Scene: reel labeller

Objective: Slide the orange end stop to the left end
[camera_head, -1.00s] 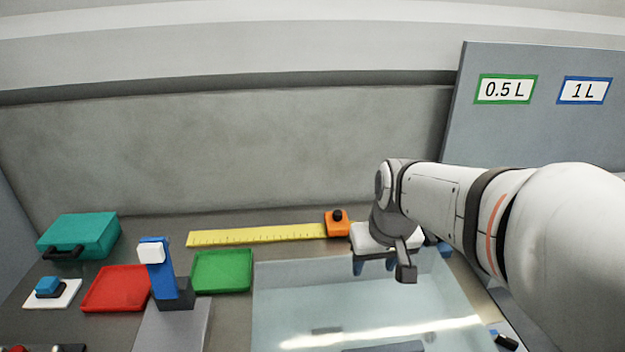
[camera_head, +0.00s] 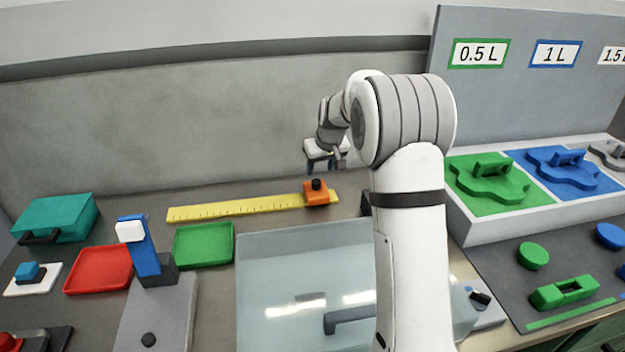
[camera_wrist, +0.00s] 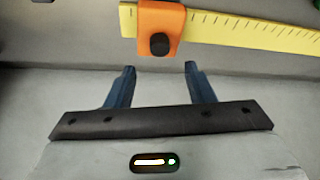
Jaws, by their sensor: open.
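The orange end stop (camera_head: 317,194) with a black knob sits on the yellow ruler (camera_head: 235,209), close to the ruler's right end in the head view. The stop also shows at the top of the wrist view (camera_wrist: 160,30), with its black knob facing the jaws. My gripper (camera_head: 322,167) is above the stop in the head view. In the wrist view its two blue fingers (camera_wrist: 160,68) are apart with nothing between them. The knob lies just beyond the fingertips, roughly centred between them in that view.
A green tray (camera_head: 204,244), a red tray (camera_head: 98,270) and a blue post with a white head (camera_head: 140,248) stand in front of the ruler's left part. A clear-lidded box (camera_head: 290,270) is in front of the stop. A teal case (camera_head: 55,218) is far left.

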